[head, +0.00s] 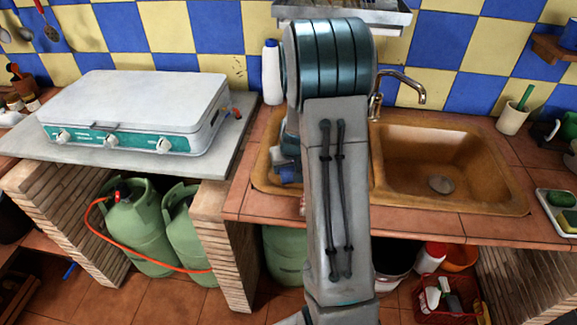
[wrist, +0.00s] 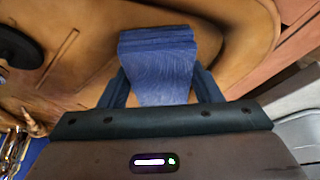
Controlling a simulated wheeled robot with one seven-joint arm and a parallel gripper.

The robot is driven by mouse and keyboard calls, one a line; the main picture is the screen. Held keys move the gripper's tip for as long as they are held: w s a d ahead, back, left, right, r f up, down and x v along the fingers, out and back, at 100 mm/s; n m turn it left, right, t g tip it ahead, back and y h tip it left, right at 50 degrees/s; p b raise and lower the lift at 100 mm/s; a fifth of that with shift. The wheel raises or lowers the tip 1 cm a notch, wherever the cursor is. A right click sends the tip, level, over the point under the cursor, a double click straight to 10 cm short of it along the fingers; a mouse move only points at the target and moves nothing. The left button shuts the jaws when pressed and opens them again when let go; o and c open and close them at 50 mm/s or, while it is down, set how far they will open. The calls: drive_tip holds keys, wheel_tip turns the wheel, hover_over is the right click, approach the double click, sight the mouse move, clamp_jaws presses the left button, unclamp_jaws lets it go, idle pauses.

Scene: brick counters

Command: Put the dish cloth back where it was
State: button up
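The dish cloth (wrist: 160,70) is blue and folded, and lies between my fingertips in the wrist view, filling the gap and seeming to touch both. My gripper (wrist: 160,78) appears shut on it, over the brown sink. In the head view, a bit of blue (head: 288,173) shows in the left basin beside my arm, which hides most of that basin and my fingers. I cannot tell whether the cloth touches the basin.
The sink (head: 445,160) has an empty right basin and a metal faucet (head: 405,88). A white bottle (head: 271,75) stands behind the left basin. A white gas stove (head: 140,105) is on the left counter. A sponge tray (head: 555,212) and a cup with a brush (head: 512,118) are at right.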

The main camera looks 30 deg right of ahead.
drive_tip(key=shift+o, duration=1.1)
drive_tip(key=shift+r, duration=0.45)
drive_tip(key=d+v, duration=0.1)
drive_tip(key=v, duration=1)
drive_tip(key=s+a+r+n, duration=0.1)
drive_tip(key=s+a+r, duration=0.2)
drive_tip(key=s+a, duration=0.5)
drive_tip(key=s+a+r+n+g+y, duration=0.1)
drive_tip(key=s+a+r, duration=0.2)
drive_tip(key=s+a, duration=0.4)
drive_tip(key=s, duration=0.6)
drive_tip(key=shift+a+r, duration=0.25)
drive_tip(key=shift+a, duration=0.15)
drive_tip(key=shift+w, duration=0.1)
